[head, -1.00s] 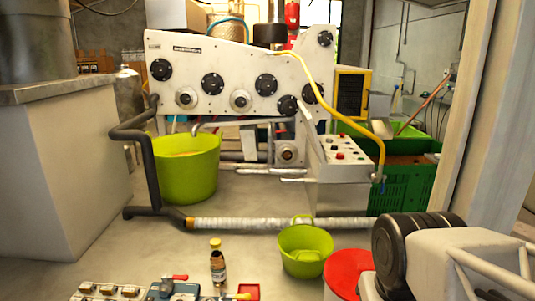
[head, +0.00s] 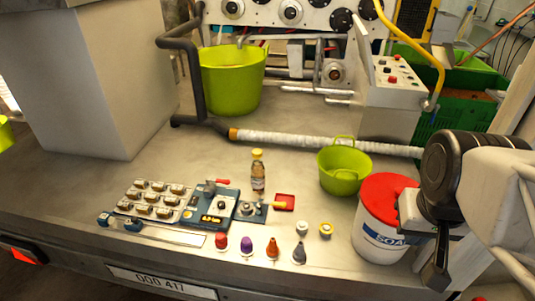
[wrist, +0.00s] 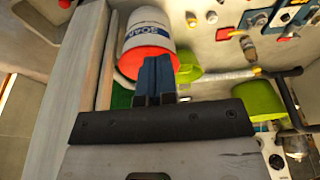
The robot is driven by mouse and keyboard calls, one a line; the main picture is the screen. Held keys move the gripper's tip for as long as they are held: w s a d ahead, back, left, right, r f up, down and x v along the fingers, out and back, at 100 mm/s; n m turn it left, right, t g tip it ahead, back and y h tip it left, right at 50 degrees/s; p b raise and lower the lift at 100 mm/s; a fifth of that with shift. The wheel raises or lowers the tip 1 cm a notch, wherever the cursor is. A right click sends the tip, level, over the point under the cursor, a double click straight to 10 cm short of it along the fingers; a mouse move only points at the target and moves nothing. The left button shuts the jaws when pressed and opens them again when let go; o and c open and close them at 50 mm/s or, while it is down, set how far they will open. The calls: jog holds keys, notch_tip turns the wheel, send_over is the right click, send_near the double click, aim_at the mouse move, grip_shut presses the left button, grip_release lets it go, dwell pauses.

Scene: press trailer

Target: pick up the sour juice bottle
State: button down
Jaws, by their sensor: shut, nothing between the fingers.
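The small brown bottle with a yellow cap (head: 258,175), likely the sour juice bottle, stands upright on the grey trailer bed, behind the blue device. Its label is too small to read. It seems to show also in the wrist view (wrist: 248,48), at the upper right. My gripper (head: 436,270) is at the right in the head view, beside the soap bucket and well apart from the bottle. In the wrist view my gripper's fingers (wrist: 157,72) are together and hold nothing.
A white soap bucket with a red lid (head: 388,190) stands between my gripper and the bottle. A green tub (head: 345,172) is behind it. The bed's front edge is near.

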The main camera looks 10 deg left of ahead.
jog(key=c, duration=1.8)
grip_release()
jog(key=o, duration=1.2)
jog(key=shift+o, duration=0.2)
jog(key=w+a+f+n+t+y, duration=0.15)
jog(key=w+a+t, duration=0.35)
jog(key=w, duration=1.1)
jog(key=w+a+f+n+t+y, duration=0.1)
jog(key=w+a+f+n+t, duration=0.35)
jog(key=w, duration=1.15)
jog(key=w+a+f+y, duration=0.3)
jog(key=w+a+f, duration=0.1)
jog(key=a, duration=0.4)
jog(key=w+a+f+n+t+y, duration=0.1)
jog(key=w+a+f+y, duration=0.2)
jog(key=a, duration=0.6)
jog(key=w+a+f+n+y, duration=0.1)
jog(key=w+a+f+y, duration=0.2)
jog(key=a, duration=0.6)
jog(key=w+f, duration=0.2)
jog(key=w, duration=0.1)
jog(key=shift+f, duration=0.15)
jog(key=shift+w+f+t+y, duration=0.1)
jog(key=shift+t+y, duration=0.15)
